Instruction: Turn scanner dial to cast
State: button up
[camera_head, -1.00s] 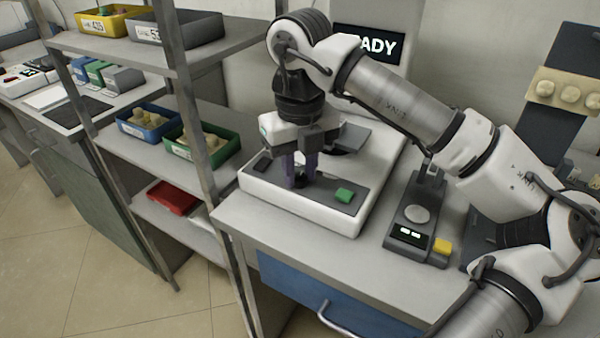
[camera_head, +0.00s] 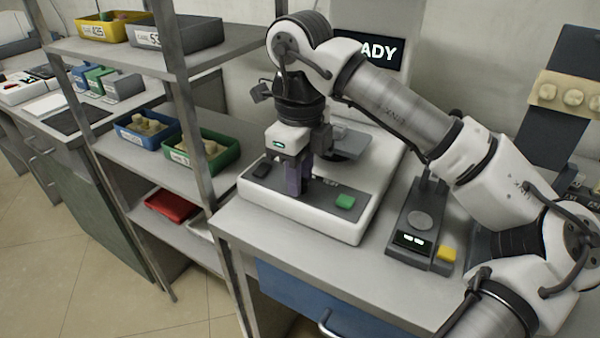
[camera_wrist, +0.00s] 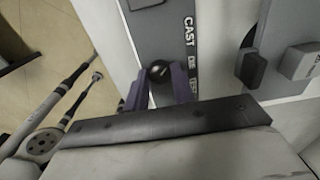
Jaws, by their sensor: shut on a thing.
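The scanner (camera_head: 330,222) is a white machine with a grey front panel on the bench. Its dial (camera_wrist: 160,84) is a dark round knob, seen in the wrist view between my purple fingers. The word CAST is printed on the panel (camera_wrist: 188,32) beside the dial, with more lettering partly legible below it. My gripper (camera_head: 298,188) points down at the panel and is shut on the dial. In the head view the fingers hide most of the dial. Its pointer direction cannot be told.
A green button (camera_head: 345,201) and a dark button (camera_head: 261,170) flank the dial on the panel. A small grey device (camera_head: 410,240) with a yellow button stands to the right. A metal rack (camera_head: 195,110) with bins rises close on the left.

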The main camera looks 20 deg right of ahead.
dwell(0.4)
jog(key=o, duration=1)
jog(key=shift+r, duration=0.1)
notch_tip(320, 180, up, 14)
jog(key=p, duration=1)
jog(key=shift+f, duration=0.2)
jog(key=shift+s, duration=0.1)
